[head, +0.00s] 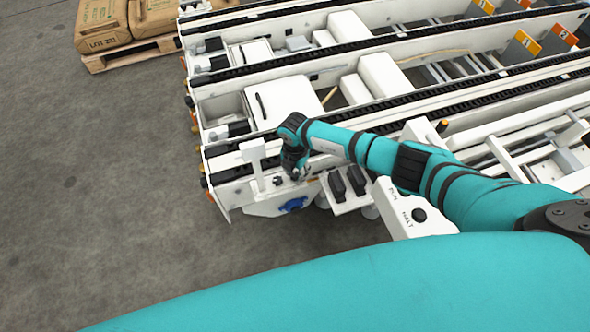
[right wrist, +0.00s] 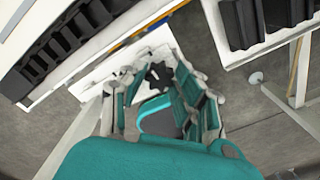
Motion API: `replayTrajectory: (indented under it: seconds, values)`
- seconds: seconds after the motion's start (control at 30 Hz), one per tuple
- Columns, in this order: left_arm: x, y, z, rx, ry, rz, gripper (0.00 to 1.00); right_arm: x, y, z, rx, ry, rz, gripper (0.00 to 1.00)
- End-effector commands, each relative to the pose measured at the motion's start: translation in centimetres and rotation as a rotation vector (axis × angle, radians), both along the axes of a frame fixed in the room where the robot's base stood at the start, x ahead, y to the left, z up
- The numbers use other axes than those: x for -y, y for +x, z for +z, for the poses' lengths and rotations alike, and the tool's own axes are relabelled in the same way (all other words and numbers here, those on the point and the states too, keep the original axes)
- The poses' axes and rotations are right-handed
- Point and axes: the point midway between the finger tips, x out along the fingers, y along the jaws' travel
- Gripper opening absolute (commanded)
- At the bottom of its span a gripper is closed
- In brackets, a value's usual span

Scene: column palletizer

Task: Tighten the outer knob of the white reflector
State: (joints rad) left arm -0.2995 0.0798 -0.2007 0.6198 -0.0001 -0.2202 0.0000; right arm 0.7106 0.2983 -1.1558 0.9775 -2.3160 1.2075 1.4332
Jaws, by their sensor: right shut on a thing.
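The white reflector (head: 253,151) stands upright as a small plate on a post at the near end of the white conveyor frame, just left of my right gripper (head: 295,172). A black knob (head: 277,181) shows on the white plate beside the post, at the gripper's left. In the right wrist view, a black star-shaped knob (right wrist: 158,75) shows between the fingers of my right gripper (right wrist: 160,82). The gripper is shut on a knob; its contact is partly hidden. I cannot tell which visible knob is the outer one. My left gripper is out of view.
A blue round part (head: 293,204) sits below the gripper on the frame's end. Two black blocks (head: 346,182) are close at its right. A white control box (head: 412,210) with a black button is farther right. Open grey floor (head: 90,200) lies at left.

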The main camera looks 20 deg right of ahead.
Motion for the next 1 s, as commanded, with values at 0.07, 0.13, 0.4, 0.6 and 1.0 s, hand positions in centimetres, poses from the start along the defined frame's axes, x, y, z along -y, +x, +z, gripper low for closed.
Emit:
replayTrajectory:
  seconds: [0.07,0.13,0.4,0.6,1.0]
  values:
    - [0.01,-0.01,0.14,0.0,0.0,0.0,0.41,-0.04,0.0,0.04,0.001,0.001,-0.019,0.0]
    - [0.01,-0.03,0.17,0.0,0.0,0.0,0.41,-0.04,0.01,0.03,0.001,0.001,-0.03,0.0]
    - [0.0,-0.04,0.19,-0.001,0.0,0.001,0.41,-0.04,0.04,0.01,0.001,0.001,-0.041,0.0]
    - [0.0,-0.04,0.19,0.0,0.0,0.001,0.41,-0.04,0.05,0.01,0.001,0.001,-0.04,0.0]
    - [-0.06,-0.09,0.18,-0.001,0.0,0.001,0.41,-0.02,0.04,0.02,0.001,0.001,-0.039,0.53]
